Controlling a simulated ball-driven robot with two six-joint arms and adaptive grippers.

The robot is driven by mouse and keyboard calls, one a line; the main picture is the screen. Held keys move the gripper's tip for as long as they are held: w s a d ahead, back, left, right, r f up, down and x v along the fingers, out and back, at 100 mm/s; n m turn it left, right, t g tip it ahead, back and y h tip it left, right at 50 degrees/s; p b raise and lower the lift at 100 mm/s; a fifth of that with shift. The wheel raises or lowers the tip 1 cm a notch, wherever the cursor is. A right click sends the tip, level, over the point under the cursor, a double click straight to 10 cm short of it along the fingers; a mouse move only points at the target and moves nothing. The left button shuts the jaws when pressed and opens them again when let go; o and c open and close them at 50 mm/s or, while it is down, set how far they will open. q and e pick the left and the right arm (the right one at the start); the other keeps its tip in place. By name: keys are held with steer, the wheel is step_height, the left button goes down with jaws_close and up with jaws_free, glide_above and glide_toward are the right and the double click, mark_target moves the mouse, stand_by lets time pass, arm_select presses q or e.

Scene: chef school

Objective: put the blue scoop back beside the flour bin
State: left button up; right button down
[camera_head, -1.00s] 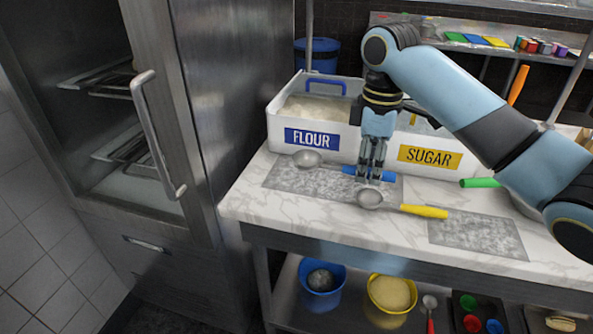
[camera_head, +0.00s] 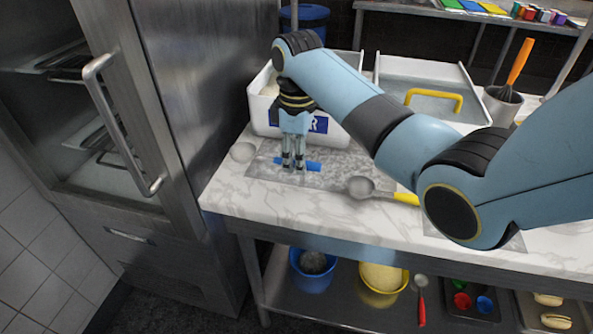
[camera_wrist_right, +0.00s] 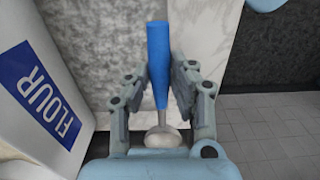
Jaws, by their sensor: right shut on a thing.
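The blue scoop has a blue handle (camera_head: 314,166) and a grey bowl (camera_head: 242,152). It lies along the front of the white flour bin (camera_head: 259,117), bowl toward the left, at counter level; I cannot tell if it touches the counter. My right gripper (camera_head: 294,166) points down and is shut on the handle. In the right wrist view the handle (camera_wrist_right: 158,62) sits between the fingers, the bowl (camera_wrist_right: 163,138) shows below, and the flour bin (camera_wrist_right: 32,70) stands at the left. My left gripper is not in view.
A yellow-handled scoop (camera_head: 362,187) lies right of the gripper on the marble counter (camera_head: 300,212). A bin with a yellow handle (camera_head: 434,100) stands behind my right arm.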

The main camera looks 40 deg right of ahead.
mark_target(297, 182)
step_height(297, 182, down, 4)
steer(key=shift+a+r, duration=0.1)
steer(key=shift+r, duration=0.15)
steer(key=shift+f, duration=0.25)
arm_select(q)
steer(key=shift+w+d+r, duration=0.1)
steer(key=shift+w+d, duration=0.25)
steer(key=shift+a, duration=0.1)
arm_select(e)
steer(key=shift+f, duration=0.1)
steer(key=c, duration=1.2)
jaws_free()
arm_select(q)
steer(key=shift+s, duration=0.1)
arm_select(e)
steer(key=shift+o, duration=0.2)
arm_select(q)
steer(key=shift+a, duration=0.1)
arm_select(e)
step_height(297, 182, up, 12)
steer(key=shift+r, duration=0.15)
